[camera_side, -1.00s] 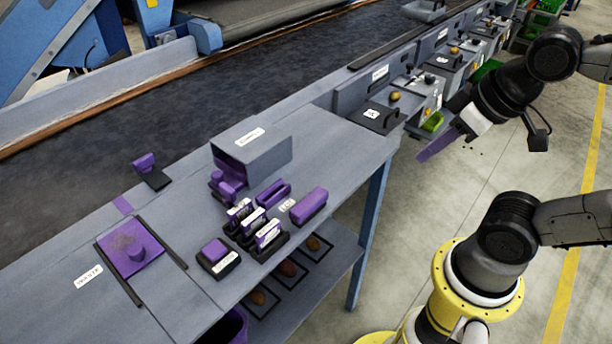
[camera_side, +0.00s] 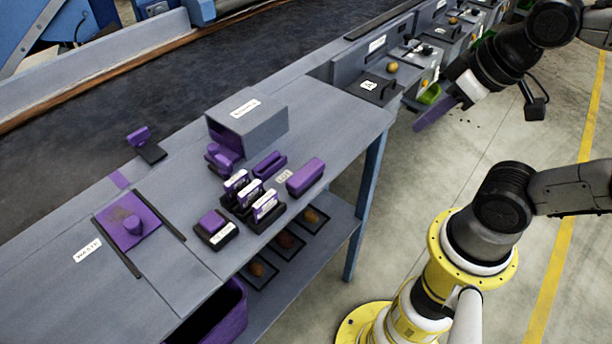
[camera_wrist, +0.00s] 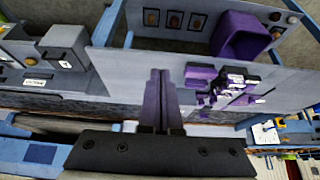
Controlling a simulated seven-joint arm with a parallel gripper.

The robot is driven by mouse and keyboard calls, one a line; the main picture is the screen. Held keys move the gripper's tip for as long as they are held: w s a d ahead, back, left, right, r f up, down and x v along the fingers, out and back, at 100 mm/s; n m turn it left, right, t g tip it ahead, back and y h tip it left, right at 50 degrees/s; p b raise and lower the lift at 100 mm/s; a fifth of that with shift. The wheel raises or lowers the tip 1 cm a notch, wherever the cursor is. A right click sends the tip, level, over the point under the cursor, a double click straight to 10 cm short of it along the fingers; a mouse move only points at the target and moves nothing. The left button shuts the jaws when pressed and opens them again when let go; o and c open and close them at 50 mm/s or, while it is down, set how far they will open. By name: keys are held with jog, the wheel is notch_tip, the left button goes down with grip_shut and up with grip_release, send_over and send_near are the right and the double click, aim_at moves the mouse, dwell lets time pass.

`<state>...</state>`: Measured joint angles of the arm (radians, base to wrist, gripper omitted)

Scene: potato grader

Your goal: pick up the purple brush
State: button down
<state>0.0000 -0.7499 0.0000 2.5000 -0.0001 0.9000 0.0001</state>
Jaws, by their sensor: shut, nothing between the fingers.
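Several purple items lie on the grey bench in the side view, and I cannot tell for sure which is the brush. A long rounded purple block (camera_side: 305,177) lies near the bench's front edge. A narrower purple piece with a dark middle (camera_side: 268,164) lies behind it. A lumpy purple item (camera_side: 222,158) sits at the mouth of a grey box. A purple grip on a black base (camera_side: 141,139) stands at the belt's edge. My gripper (camera_side: 419,127), with long purple fingers, is shut and empty, right of the bench and away from these items. Its fingers (camera_wrist: 160,78) show together in the wrist view.
The grey box (camera_side: 262,125) stands mid-bench. Black holders with white-labelled purple pieces (camera_side: 250,193) and a purple-topped black pad (camera_side: 213,226) are in front. A purple plate with a knob (camera_side: 115,222) is at left, a purple bin (camera_side: 232,313) below. Grey stations (camera_side: 350,88) line the right.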

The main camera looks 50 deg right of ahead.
jog(key=c, duration=1.5)
grip_release()
jog(key=shift+c, duration=0.2)
jog(key=o, duration=1.1)
jog(key=shift+c, duration=0.2)
